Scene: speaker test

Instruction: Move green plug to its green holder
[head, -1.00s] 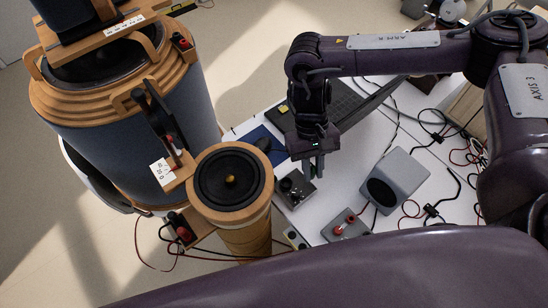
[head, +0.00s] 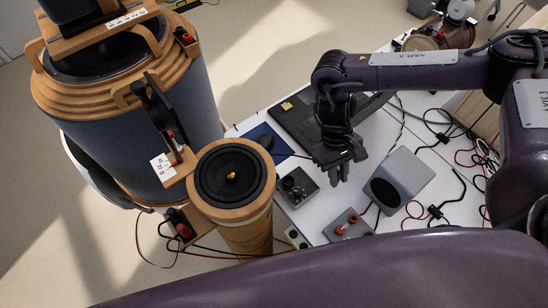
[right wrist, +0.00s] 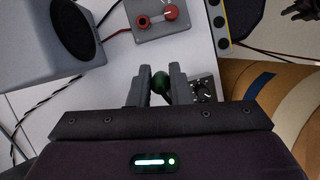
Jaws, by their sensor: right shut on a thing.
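My right gripper (head: 343,176) is over the white table. In the right wrist view (right wrist: 159,88) its two fingers are on either side of a dark green, rounded plug (right wrist: 161,84), and it is shut on it. The plug cannot be made out in the head view. I cannot make out a green holder in either view. A grey box (head: 348,232) with red parts on top stands on the table, and also shows in the right wrist view (right wrist: 168,30). My left gripper is not in view.
A grey speaker (head: 407,170) stands right of the gripper. A dark box with knobs (head: 298,186) is to the left, near a round-topped wooden speaker (head: 257,208). A black laptop (head: 300,125) lies behind. Loose cables (head: 436,212) cover the right of the table.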

